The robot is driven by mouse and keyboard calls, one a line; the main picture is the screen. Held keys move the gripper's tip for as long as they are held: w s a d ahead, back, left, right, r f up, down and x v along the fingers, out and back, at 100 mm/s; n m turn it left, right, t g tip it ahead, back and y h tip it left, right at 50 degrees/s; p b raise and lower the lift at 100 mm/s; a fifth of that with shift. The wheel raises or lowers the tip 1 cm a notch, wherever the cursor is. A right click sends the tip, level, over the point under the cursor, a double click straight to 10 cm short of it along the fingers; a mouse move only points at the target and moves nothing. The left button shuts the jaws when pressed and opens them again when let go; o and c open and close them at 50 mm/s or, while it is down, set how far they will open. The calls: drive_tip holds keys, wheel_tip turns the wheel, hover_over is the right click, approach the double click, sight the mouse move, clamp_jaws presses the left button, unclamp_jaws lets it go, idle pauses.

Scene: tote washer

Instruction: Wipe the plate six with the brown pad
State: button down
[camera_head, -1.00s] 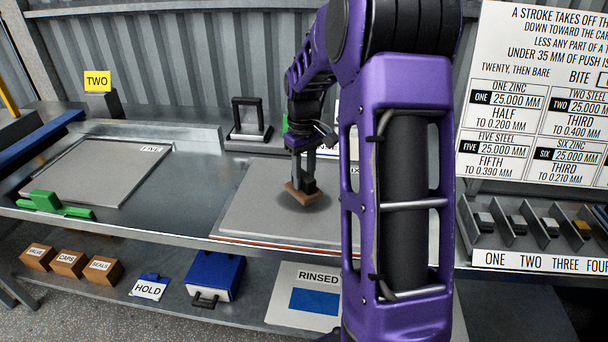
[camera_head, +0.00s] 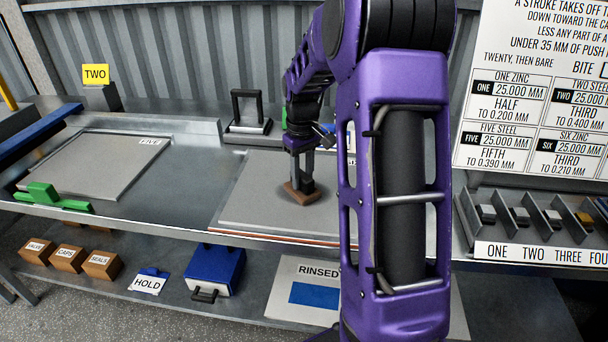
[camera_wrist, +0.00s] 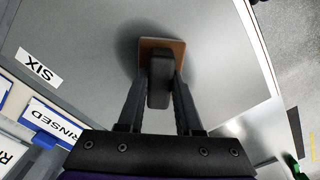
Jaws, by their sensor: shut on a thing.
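Plate six (camera_head: 250,213) is a flat grey sheet on the bench, partly hidden behind my arm. Its SIX label (camera_wrist: 39,68) shows in the wrist view. The brown pad (camera_head: 297,197) has a dark upright grip and lies low on the plate, with a dark shadow or patch around it. It also shows in the wrist view (camera_wrist: 172,43). My gripper (camera_head: 302,172) is shut on the pad's dark grip from above. The pad seems to touch the plate, but exact contact is hard to tell.
Plate five (camera_head: 95,165) lies to the left, with a green block (camera_head: 45,197) at its front. A dark-handled block (camera_head: 248,112) stands behind plate six. A divided rack (camera_head: 535,222) is at the right. The lower shelf holds brown boxes (camera_head: 67,260) and a blue case (camera_head: 214,270).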

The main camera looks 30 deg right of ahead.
drive_tip(key=shift+w+a, duration=0.15)
drive_tip(key=shift+a, duration=2.95)
drive_tip(key=shift+d, duration=0.1)
drive_tip(key=shift+s+d+p, duration=0.15)
drive_tip(key=shift+s+d, duration=0.9)
drive_tip(key=shift+d, duration=0.45)
drive_tip(key=shift+s+d+p, duration=0.1)
drive_tip(key=shift+s+d, duration=0.95)
drive_tip(key=shift+d, duration=0.5)
drive_tip(key=shift+s+d+p, duration=0.15)
drive_tip(key=shift+s+d, duration=0.9)
drive_tip(key=shift+d, duration=0.45)
drive_tip(key=shift+w+d+p, duration=0.35)
drive_tip(key=shift+w+d, duration=0.1)
drive_tip(key=shift+w, duration=0.3)
drive_tip(key=shift+w+d+p, duration=0.3)
drive_tip(key=shift+w+d, duration=0.15)
drive_tip(key=shift+w, duration=0.25)
drive_tip(key=shift+w+a+p, duration=0.25)
drive_tip(key=shift+w+a, duration=0.8)
drive_tip(key=shift+a, duration=0.5)
drive_tip(key=shift+w+a+p, duration=0.2)
drive_tip(key=shift+w+a, duration=0.8)
drive_tip(key=shift+a, duration=0.5)
drive_tip(key=shift+w+a+p, duration=0.25)
drive_tip(key=shift+w+a, duration=0.8)
drive_tip(key=shift+a, duration=0.5)
